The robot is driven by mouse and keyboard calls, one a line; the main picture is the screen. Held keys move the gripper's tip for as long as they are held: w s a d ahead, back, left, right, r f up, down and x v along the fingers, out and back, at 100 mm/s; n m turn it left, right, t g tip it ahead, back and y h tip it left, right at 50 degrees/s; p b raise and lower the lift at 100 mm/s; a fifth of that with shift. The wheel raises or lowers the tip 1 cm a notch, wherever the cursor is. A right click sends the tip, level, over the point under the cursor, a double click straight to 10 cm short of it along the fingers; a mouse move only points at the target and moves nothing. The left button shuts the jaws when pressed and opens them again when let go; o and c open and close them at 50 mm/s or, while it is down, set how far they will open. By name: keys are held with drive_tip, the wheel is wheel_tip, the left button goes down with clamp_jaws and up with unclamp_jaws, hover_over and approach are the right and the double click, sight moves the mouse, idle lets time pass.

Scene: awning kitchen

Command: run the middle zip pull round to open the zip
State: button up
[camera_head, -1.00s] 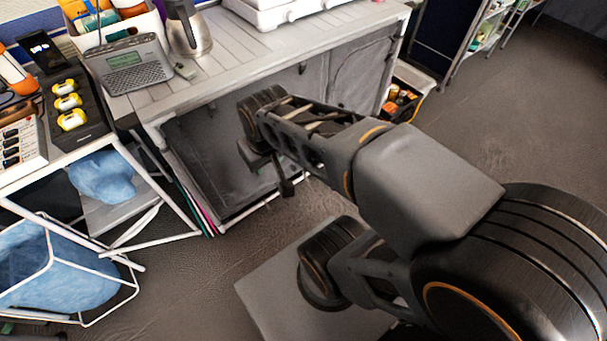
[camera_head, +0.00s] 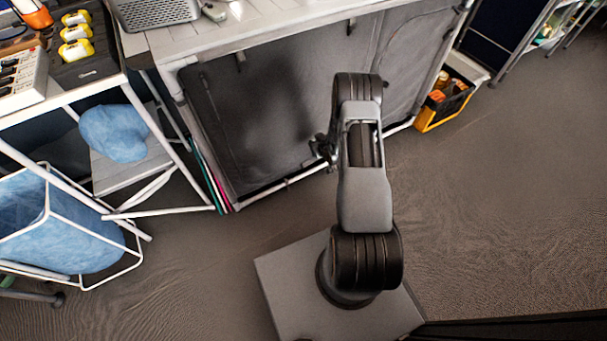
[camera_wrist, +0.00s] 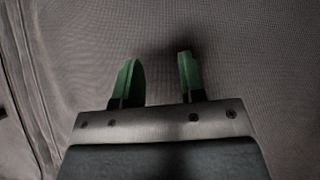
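The cabinet front is grey fabric (camera_head: 270,110), with seams around its panels. A small dark tab (camera_head: 240,61) hangs near the top of the left panel and another small tab (camera_head: 351,24) hangs further right. I cannot tell whether either is the middle zip pull. My gripper (camera_head: 322,150) is low in front of the fabric, partly hidden by my arm. In the wrist view, its two green fingers (camera_wrist: 160,78) stand apart with nothing between them. They face plain grey mesh fabric (camera_wrist: 240,60). A dark seam (camera_wrist: 32,90) runs down the left side; no pull shows clearly there.
A white-framed rack (camera_head: 160,215) with blue bags stands left. A worktop (camera_head: 260,30) with a radio (camera_head: 155,10) tops the cabinet. Floor to the right is clear.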

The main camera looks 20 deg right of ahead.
drive_tip(key=s+f+t+b, duration=0.15)
drive_tip(key=s+f, duration=0.25)
drive_tip(key=f, duration=0.6)
drive_tip(key=t+y+b, duration=0.1)
drive_tip(key=y+b, duration=0.1)
approach(303, 168)
drive_tip(key=b+x, duration=0.5)
drive_tip(key=x, duration=0.2)
drive_tip(key=shift+f+b, duration=0.2)
drive_tip(key=shift+b, duration=0.1)
drive_tip(key=shift+w+a+f+m+h+b, duration=0.1)
drive_tip(key=shift+w+m+h+b, duration=0.1)
drive_tip(key=shift+w, duration=0.3)
drive_tip(key=shift+w+a+f+m+h+b, duration=0.1)
drive_tip(key=shift+w+b, duration=0.05)
drive_tip(key=shift+w, duration=0.35)
clamp_jaws()
